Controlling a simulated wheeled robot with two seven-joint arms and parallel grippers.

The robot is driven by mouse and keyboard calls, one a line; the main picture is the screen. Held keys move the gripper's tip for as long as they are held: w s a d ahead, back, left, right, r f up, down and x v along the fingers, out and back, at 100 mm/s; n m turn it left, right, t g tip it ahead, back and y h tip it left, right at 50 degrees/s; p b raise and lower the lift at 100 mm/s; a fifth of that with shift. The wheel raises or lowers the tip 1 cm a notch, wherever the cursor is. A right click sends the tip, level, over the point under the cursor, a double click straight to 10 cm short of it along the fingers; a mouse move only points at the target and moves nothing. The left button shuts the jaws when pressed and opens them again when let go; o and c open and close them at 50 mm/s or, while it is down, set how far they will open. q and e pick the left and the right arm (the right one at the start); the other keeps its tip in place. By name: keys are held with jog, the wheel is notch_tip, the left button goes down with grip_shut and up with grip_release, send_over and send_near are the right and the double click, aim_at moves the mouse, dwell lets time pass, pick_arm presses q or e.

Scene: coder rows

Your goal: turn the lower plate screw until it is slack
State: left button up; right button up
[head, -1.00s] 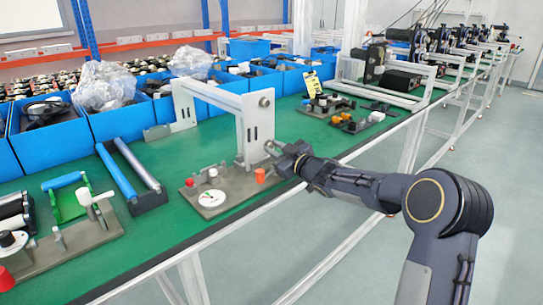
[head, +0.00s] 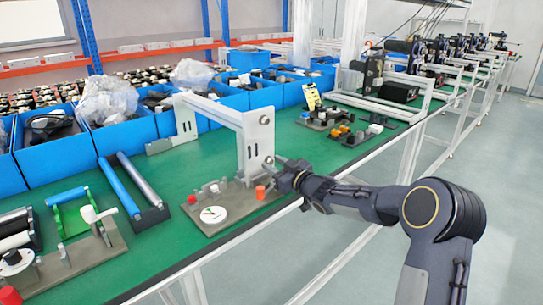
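A grey metal bracket frame (head: 243,132) stands on the green bench, with an upright plate at its near end. A round knob-like screw (head: 264,120) shows high on the plate. The lower plate screw (head: 268,160) is small, low on the plate, and partly hidden by my gripper. My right gripper (head: 279,166) reaches in from the right, with its tips at or very near this screw. Whether the fingers are closed on it is too small to tell. My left gripper is not in view.
A base plate (head: 235,211) with a white dial (head: 213,215) and an orange-red knob (head: 260,192) lies just below my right gripper. A roller stand (head: 150,214) is to the left. Blue bins (head: 130,131) line the back. The floor to the right is clear.

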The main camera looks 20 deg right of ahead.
jog(key=m+p, duration=0.5)
jog(key=shift+r+m+p, duration=0.2)
jog(key=shift+m+p, duration=0.2)
jog(key=shift+f+m+p, duration=0.15)
jog(key=shift+m+p, duration=0.15)
jog(key=shift+m, duration=0.2)
jog(key=shift+f, duration=0.1)
